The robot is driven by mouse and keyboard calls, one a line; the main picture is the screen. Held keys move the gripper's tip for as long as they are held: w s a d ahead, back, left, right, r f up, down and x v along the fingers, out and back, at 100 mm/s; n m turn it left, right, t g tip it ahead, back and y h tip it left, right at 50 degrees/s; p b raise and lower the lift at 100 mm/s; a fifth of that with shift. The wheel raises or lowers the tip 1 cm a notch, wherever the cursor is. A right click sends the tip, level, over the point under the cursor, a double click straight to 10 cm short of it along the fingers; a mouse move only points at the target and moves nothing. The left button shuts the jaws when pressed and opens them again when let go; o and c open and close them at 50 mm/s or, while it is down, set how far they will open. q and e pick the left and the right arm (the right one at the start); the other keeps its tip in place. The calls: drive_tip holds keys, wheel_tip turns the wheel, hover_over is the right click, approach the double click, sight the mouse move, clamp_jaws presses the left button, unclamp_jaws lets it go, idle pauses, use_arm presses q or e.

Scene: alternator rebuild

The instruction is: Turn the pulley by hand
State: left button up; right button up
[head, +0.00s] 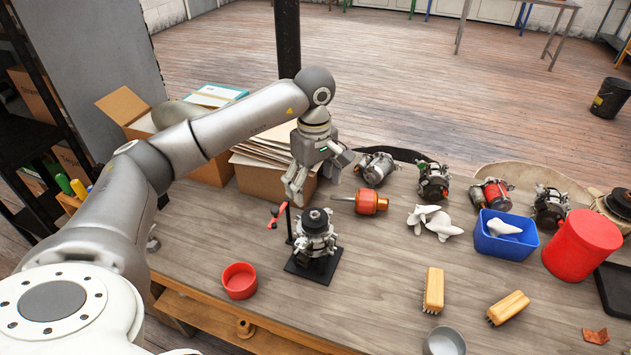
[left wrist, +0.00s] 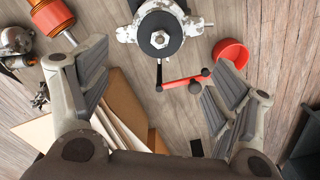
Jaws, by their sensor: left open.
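The alternator (head: 315,236) stands upright on a black base plate (head: 312,268) on the workbench, with its dark round pulley (head: 316,215) on top. In the left wrist view the pulley (left wrist: 160,35) shows from above at the top middle, with a bright nut at its centre. A stand with a red handle (head: 278,212) rises beside it. My left gripper (head: 296,187) is open and empty, above and behind the alternator, apart from the pulley. In the left wrist view its fingers are spread wide, with the red handle (left wrist: 185,81) showing between them. My right gripper is out of view.
A red bowl (head: 239,281) sits left of the alternator. Cardboard boxes (head: 262,178) stand behind.

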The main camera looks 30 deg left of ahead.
sight(315, 213)
use_arm(q)
wheel_tip(315, 213, down, 9)
drive_tip(key=p, duration=0.3)
drive_tip(key=shift+d+f, duration=0.1)
drive_tip(key=shift+f, duration=0.65)
drive_tip(key=c, duration=1.3)
drive_tip(key=n, duration=0.5)
drive_tip(key=shift+r, duration=0.1)
drive_tip(key=n, duration=0.5)
